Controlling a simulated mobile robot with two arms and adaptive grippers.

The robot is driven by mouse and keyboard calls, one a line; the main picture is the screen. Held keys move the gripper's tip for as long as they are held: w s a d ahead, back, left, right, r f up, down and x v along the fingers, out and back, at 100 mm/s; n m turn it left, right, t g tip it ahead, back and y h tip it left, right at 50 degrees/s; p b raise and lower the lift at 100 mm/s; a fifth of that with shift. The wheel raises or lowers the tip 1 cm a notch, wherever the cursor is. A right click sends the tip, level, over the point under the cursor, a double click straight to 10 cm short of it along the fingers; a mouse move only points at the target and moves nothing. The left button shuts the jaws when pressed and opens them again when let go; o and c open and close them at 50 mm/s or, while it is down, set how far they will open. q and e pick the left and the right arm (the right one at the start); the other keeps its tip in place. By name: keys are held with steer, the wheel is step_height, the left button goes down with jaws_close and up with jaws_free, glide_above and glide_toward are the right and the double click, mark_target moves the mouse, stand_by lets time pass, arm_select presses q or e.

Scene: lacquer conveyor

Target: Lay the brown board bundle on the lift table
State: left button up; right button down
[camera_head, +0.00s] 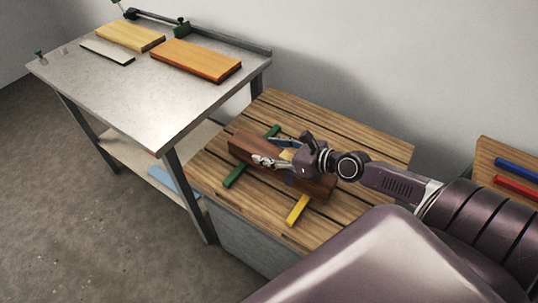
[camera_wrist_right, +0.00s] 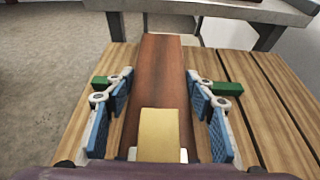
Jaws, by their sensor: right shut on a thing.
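The brown board bundle (camera_head: 250,148) is a long dark reddish-brown block. It lies across a green bar (camera_head: 238,177) and a yellow bar (camera_head: 298,210) over a slatted wooden top (camera_head: 215,178); I cannot tell whether it touches the bars. My right gripper (camera_head: 272,151) is shut on the bundle around its middle. My left gripper is not in view.
A grey metal table (camera_head: 140,105) stands at the back left with an orange board (camera_head: 196,60), a yellow board (camera_head: 130,36) and a pale thin plate (camera_head: 107,51). Another slatted top (camera_head: 486,155) with a blue bar (camera_head: 515,168) and a red bar (camera_head: 515,185) is at right.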

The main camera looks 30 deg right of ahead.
steer(key=shift+w, duration=0.1)
steer(key=shift+f, duration=0.15)
steer(key=c, duration=0.9)
jaws_free()
steer(key=shift+f, duration=0.1)
